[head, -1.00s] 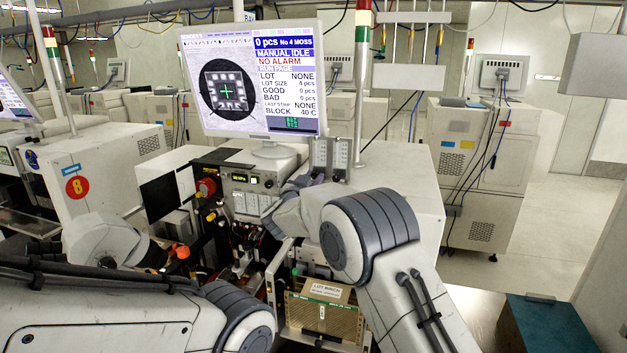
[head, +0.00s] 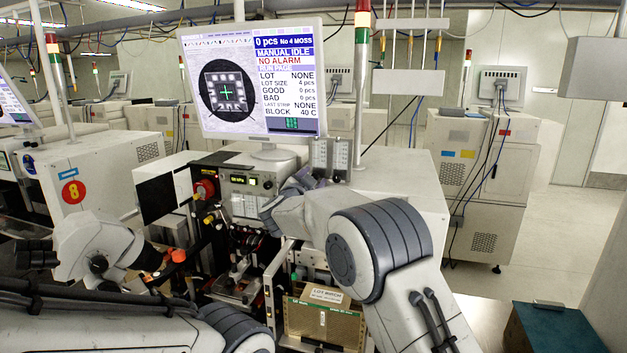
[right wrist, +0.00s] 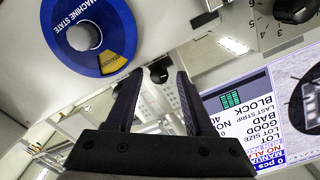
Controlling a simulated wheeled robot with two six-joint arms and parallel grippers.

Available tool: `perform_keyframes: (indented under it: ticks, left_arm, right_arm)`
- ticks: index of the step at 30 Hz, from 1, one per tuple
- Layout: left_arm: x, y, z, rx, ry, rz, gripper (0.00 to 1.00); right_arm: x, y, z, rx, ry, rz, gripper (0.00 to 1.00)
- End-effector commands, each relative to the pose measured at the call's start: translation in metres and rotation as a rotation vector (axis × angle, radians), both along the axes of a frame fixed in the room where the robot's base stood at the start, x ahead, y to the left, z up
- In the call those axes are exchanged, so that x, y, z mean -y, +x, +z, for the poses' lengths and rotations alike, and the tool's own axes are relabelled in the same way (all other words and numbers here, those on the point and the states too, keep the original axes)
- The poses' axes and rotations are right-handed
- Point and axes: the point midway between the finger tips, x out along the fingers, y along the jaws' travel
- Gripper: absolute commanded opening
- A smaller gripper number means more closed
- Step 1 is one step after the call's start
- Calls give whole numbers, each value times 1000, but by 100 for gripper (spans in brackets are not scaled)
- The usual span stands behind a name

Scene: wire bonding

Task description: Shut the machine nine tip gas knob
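No label in view reads tip gas. In the head view two upright flow gauges (head: 318,153) stand at the right of the machine front, below the monitor; their knobs cannot be made out. In the right wrist view a black knob (right wrist: 295,9) with a numbered dial is cut by the top edge. A blue round MACHINE STATE dial (right wrist: 88,35) with a grey knob is at upper left. My right gripper (right wrist: 157,78) is open and empty, apart from both knobs; in the head view it is near the gauges (head: 298,181). My left gripper (head: 36,255) looks dark and small; its fingers are unclear.
The monitor (head: 252,82) stands on the machine, close to my right gripper. A red knob (head: 204,188) and a lit display panel (head: 243,180) are on the front. A boxed magazine (head: 322,318) is below. A machine marked 8 (head: 72,192) stands at left.

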Motion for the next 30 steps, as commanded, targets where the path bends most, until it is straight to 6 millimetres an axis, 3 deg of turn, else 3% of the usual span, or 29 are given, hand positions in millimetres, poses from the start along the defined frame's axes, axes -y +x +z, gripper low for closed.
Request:
perform_keyframes:
  ticks: [11, 22, 24, 30]
  left_arm:
    - [0, 0, 10, 0, 0, 0, 50]
    - [0, 0, 58, 0, 0, 0, 50]
    - [0, 0, 43, 1, -1, 0, 50]
    - [0, 0, 26, -1, 1, 0, 50]
  right_arm:
    - [1, 0, 0, -26, -62, -3, 57]
    - [0, 0, 4, -158, -467, -1, 57]
    - [-5, -10, -5, -157, -479, 2, 57]
    - [-16, -42, -5, -154, -476, 3, 57]
